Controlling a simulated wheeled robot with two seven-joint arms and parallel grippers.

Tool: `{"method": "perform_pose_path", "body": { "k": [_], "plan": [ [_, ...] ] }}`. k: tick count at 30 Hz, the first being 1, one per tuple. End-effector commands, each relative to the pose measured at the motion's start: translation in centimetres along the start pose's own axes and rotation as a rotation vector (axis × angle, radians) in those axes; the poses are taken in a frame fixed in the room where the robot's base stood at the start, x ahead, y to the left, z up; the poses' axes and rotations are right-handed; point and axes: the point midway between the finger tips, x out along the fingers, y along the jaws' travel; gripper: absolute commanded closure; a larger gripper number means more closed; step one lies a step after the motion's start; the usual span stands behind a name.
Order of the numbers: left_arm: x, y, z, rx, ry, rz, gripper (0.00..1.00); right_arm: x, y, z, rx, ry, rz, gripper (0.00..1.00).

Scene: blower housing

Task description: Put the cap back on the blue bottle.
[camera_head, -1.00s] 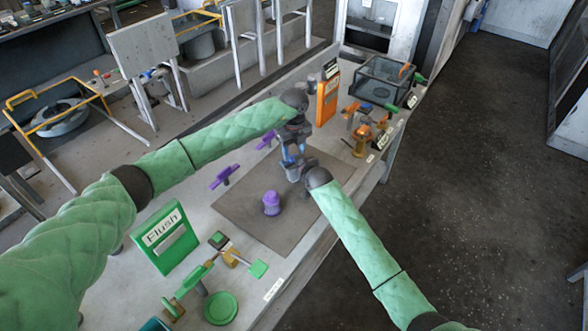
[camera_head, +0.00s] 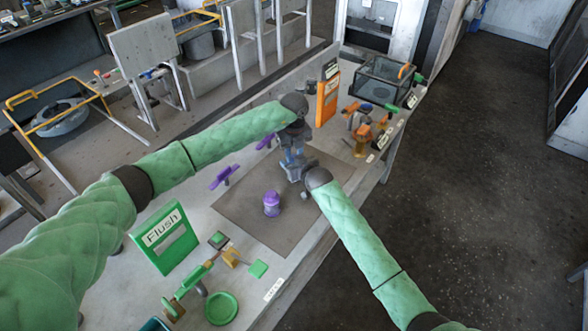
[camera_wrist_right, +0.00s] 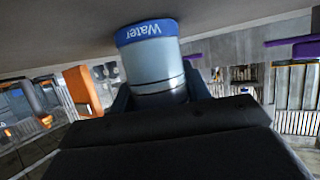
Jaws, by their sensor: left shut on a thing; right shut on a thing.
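The blue bottle (camera_wrist_right: 155,68) is pale with a blue band marked "Water", which reads upside down in the right wrist view. My right gripper (camera_head: 292,170) is shut on it above the grey mat. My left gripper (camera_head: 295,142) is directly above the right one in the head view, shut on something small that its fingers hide. I take this to be the cap, but cannot see its shape. In the head view only slivers of blue show between the grippers, so I cannot tell whether cap and bottle touch.
A purple bottle (camera_head: 271,204) stands on the grey mat (camera_head: 245,222). A purple handled part (camera_head: 224,177) lies left of it. A green "Flush" panel (camera_head: 168,238), green tools and a green disc (camera_head: 221,308) are at the near end. An orange panel (camera_head: 327,98) and a dark clear-sided box (camera_head: 380,82) stand at the far end.

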Motion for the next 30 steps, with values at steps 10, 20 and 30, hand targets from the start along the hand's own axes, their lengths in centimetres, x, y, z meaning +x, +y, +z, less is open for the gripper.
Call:
{"method": "perform_pose_path", "body": {
  "k": [10, 20, 30],
  "plan": [
    [-0.02, -0.04, 0.03, 0.172, -0.001, -0.001, 0.98, 0.0, -0.1, -0.02, 0.0, 0.0, -0.001, 1.0],
    [-0.01, -0.04, 0.02, 0.17, -0.001, -0.001, 0.49, 0.0, -0.09, -0.02, 0.0, 0.0, -0.001, 1.0],
    [-0.85, -0.04, 0.03, 0.169, -0.002, 0.0, 0.49, 0.0, -0.05, -0.06, 0.0, 0.001, -0.001, 1.0]
  ]
}}
